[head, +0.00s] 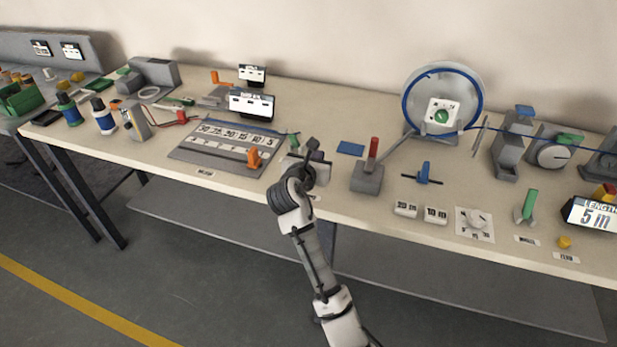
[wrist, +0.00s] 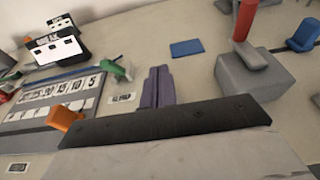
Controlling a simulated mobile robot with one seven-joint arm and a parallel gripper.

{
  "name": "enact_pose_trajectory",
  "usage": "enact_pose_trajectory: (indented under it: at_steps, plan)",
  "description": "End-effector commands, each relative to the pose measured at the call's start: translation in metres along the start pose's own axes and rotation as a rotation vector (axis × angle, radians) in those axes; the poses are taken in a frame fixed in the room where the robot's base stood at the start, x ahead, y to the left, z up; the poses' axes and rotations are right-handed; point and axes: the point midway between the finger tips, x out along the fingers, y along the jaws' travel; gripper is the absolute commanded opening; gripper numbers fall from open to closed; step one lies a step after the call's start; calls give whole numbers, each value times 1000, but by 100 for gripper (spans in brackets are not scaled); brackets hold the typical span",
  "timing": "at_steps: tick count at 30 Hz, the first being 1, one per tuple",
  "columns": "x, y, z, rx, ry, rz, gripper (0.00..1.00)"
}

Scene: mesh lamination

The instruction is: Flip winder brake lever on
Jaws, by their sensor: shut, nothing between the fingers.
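A red-handled lever (head: 374,147) stands on a grey block (head: 368,178) left of and in front of the winder reel (head: 442,100). A grey bar runs from near the lever toward the reel. In the wrist view the red handle (wrist: 244,18) stands upright on its block (wrist: 254,74) at the upper right. The frames do not clearly show whether this is the brake lever. My gripper (head: 312,146) is above the bench, left of the block and apart from it. Its two fingers show pressed together and empty in the wrist view (wrist: 157,86).
A blue pad (head: 350,148) lies behind the block. A blue-handled piece (head: 423,172) stands to its right, and a green lever (head: 527,204) farther right. A numbered board (head: 222,146) with an orange slider (head: 254,159) lies left of my gripper. The bench's front edge is near.

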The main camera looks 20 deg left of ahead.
Motion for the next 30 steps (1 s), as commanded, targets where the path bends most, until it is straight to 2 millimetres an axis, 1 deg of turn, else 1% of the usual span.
enact_pose_trajectory:
  at_steps: [1,12,30]
  plan:
    - [2,0,2,-1,0,0,0]
    - [16,0,5,-1,0,0,0]
    - [20,-1,5,0,-1,-3,0]
